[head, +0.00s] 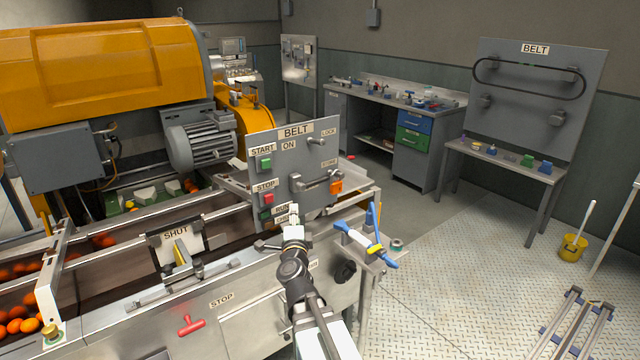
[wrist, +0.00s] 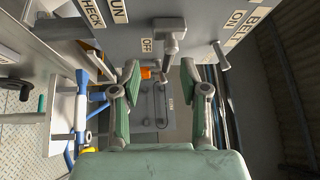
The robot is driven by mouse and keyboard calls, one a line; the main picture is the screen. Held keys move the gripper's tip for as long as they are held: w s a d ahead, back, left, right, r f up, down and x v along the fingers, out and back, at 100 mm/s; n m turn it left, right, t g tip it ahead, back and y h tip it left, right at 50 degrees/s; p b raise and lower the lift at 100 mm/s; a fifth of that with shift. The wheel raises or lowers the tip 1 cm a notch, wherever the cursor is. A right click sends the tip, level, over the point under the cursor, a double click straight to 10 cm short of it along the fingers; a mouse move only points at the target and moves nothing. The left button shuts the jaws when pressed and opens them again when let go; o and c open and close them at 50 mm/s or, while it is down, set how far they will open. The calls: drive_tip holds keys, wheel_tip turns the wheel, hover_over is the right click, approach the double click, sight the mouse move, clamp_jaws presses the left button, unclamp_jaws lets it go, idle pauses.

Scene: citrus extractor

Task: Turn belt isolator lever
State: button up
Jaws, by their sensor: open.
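The grey control panel (head: 300,160) marked BELT stands behind the near conveyor rail. A grey lever handle (head: 312,183) sticks out from its middle right, and I take it to be the isolator lever. In the wrist view a grey T-shaped handle (wrist: 171,40) shows beside an OFF label, just beyond the fingers; its exact setting is hard to tell. My gripper (head: 293,222) is in front of the panel's lower left part, below the lever. In the wrist view my gripper (wrist: 161,85) is open, with its green-padded fingers apart and nothing between them.
An orange part (head: 336,186) hangs right of the lever. A pin (head: 316,141) sticks out above, near LOCK. Green START (head: 265,163) and red STOP (head: 267,198) buttons are at left. A small stand with a blue-handled tool (head: 366,245) is right of my arm.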

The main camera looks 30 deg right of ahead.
sight(319, 183)
drive_tip(key=s+d+m+g+h, duration=0.2)
drive_tip(key=d+m+h, duration=0.2)
drive_tip(key=m, duration=0.1)
drive_tip(key=p+x, duration=0.1)
drive_tip(key=x, duration=0.4)
drive_tip(key=p+x, duration=0.1)
drive_tip(key=x, duration=0.5)
drive_tip(key=p+x, duration=0.2)
drive_tip(key=x, duration=0.4)
drive_tip(key=shift+s+d+r, duration=0.1)
drive_tip(key=shift+s+r, duration=0.05)
drive_tip(key=shift+r, duration=0.2)
clamp_jaws()
